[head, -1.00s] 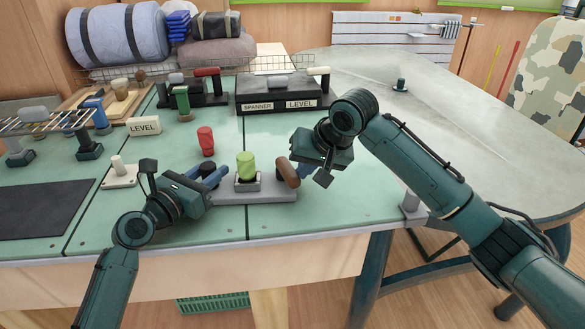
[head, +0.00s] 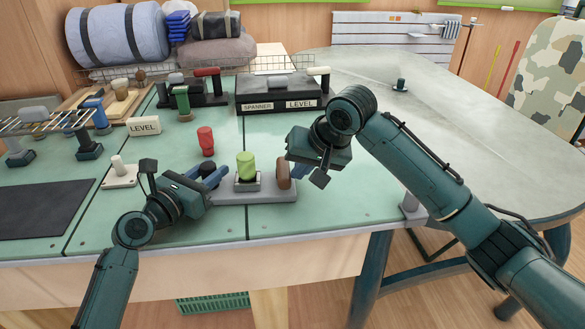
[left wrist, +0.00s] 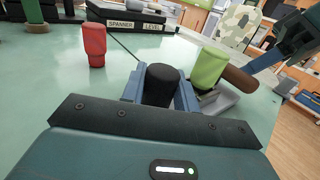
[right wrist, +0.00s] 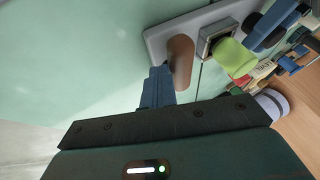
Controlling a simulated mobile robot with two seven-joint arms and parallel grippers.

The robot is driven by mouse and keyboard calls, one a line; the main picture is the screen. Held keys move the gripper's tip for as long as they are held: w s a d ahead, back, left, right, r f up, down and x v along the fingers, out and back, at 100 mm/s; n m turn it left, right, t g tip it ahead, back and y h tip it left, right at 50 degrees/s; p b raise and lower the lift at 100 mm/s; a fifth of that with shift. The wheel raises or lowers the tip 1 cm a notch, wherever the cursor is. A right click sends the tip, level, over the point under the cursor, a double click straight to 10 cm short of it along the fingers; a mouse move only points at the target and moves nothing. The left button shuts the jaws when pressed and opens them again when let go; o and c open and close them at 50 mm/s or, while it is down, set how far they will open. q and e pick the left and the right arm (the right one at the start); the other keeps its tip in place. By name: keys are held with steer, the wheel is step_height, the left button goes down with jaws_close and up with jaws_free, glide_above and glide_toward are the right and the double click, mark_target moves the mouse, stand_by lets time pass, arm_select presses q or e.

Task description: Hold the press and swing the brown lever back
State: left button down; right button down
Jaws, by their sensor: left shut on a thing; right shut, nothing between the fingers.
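The press is a grey base plate (head: 225,193) on the green bench top, with a green cylinder (head: 246,165) upright in a square socket in its middle. At its left end is a black knob (head: 207,169); my left gripper (head: 211,176) is shut on it, with a finger on each side in the left wrist view (left wrist: 160,100). The brown lever (head: 283,174) stands about upright at the right end. My right gripper (head: 298,171) is shut and empty on the lever's right side. In the right wrist view its fingertips (right wrist: 160,72) are against or very close to the lever (right wrist: 180,58).
A red cylinder (head: 206,141) stands behind the press. A white-based peg (head: 119,172) is at the left. A box labelled SPANNER and LEVEL (head: 283,95) lies further back. The green top is clear behind and right of my right gripper.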

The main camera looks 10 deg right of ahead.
arm_select(q)
steer(key=shift+f, duration=0.25)
arm_select(e)
steer(key=shift+r, duration=1.3)
steer(key=r, duration=0.3)
steer(key=shift+w+d+r, duration=0.2)
steer(key=shift+w+d, duration=0.1)
steer(key=shift+w, duration=0.1)
arm_select(q)
steer(key=c, duration=1.3)
jaws_free()
steer(key=o, duration=0.3)
steer(key=shift+r, duration=0.15)
steer(key=v, duration=1.2)
